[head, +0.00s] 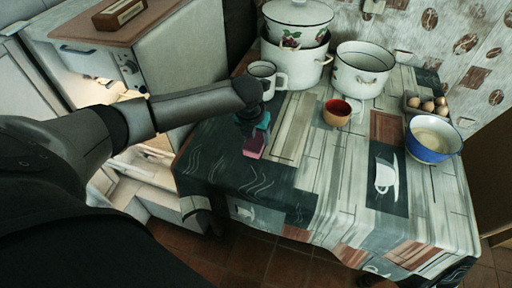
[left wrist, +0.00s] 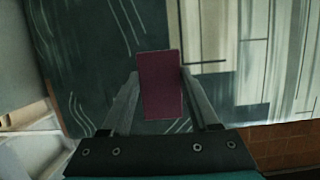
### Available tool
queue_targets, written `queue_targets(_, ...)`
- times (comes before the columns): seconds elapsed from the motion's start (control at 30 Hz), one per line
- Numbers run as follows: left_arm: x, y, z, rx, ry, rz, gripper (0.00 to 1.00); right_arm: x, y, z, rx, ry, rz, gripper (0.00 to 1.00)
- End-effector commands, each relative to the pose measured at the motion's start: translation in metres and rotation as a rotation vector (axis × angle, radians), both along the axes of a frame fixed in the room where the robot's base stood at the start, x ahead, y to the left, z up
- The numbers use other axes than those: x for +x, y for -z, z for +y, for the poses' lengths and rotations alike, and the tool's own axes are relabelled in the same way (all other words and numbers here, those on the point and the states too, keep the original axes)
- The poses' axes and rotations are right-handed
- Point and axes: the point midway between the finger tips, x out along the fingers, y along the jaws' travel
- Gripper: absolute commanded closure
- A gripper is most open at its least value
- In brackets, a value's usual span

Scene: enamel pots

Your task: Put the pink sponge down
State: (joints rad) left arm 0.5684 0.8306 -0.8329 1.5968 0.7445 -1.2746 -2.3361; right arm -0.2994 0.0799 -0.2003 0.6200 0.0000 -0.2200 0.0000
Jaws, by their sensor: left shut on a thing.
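The pink sponge (head: 254,146) is at the left part of the table, below the end of my left arm in the head view. In the left wrist view the sponge (left wrist: 160,85) is a dark pink block between the two fingers. My left gripper (left wrist: 160,100) is shut on it, one finger against each long side. In the head view the left gripper (head: 256,130) shows dark and teal just above the sponge. Whether the sponge touches the tablecloth, I cannot tell. My right gripper is not in view.
The table (head: 290,190) has a patterned cloth, clear around the sponge. A white mug (head: 264,72) stands close behind the gripper. A red-lined cup (head: 338,112), white pots (head: 362,72), a blue bowl (head: 432,140) and eggs (head: 428,106) stand farther back and right.

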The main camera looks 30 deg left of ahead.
Motion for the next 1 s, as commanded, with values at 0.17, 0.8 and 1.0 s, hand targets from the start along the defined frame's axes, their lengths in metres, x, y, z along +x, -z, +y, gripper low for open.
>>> queue_targets(0.17,-0.001,0.022,0.000,0.001,-0.002,0.003,1.00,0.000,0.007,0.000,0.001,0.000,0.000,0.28)
queue_targets(0.8,0.000,0.044,0.000,0.001,0.000,0.001,0.27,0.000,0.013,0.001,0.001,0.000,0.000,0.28)
queue_targets(1.0,0.000,0.044,0.000,0.001,0.000,0.001,0.09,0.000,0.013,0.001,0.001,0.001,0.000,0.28)
